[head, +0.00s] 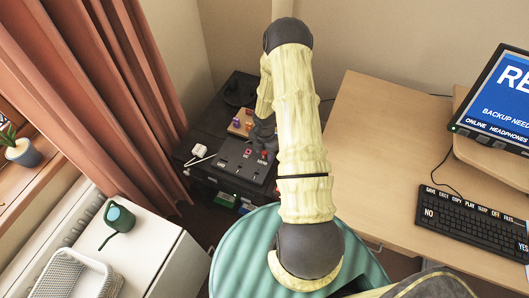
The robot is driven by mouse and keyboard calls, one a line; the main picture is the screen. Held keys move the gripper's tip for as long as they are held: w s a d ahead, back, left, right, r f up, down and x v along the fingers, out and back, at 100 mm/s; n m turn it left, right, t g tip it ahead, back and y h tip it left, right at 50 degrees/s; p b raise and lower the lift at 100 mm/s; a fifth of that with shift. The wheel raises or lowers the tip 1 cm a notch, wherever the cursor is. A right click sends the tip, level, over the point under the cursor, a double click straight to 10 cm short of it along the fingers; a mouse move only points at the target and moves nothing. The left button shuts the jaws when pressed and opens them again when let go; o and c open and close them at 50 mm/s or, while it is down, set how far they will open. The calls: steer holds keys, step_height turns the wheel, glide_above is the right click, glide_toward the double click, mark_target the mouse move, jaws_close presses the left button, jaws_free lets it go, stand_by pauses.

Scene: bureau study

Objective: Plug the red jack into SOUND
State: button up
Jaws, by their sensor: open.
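A dark panel (243,161) lies on the low black unit in the corner, with several small marks and labels too small to read. A small red piece (248,152) shows on it; I cannot tell whether it is the red jack or a socket, nor which label is SOUND. My gripper (263,138) is dark, points down by the panel's back right part, and is open. My arm hides part of what lies behind. I see nothing held, though its fingertips are small and unclear.
A wooden tray (234,129) with small purple and orange pieces sits behind the panel. A white object (199,150) with a white stick or cable lies to its left. A desk with a keyboard (475,219) and monitor stands right.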

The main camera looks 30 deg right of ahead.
mark_target(264, 153)
step_height(264, 153, up, 17)
steer(key=p, duration=0.1)
steer(key=shift+f, duration=0.2)
stand_by(0.5)
steer(key=s+a+r+m+t, duration=0.1)
steer(key=s+a+r+m, duration=0.5)
steer(key=m, duration=0.5)
steer(key=s+a+r+m+t, duration=0.1)
steer(key=s+a+r+m, duration=0.5)
steer(key=r+m, duration=0.4)
steer(key=shift+s+a+m+t, duration=0.25)
steer(key=shift+a+m+t, duration=0.05)
steer(key=shift+a+m, duration=0.5)
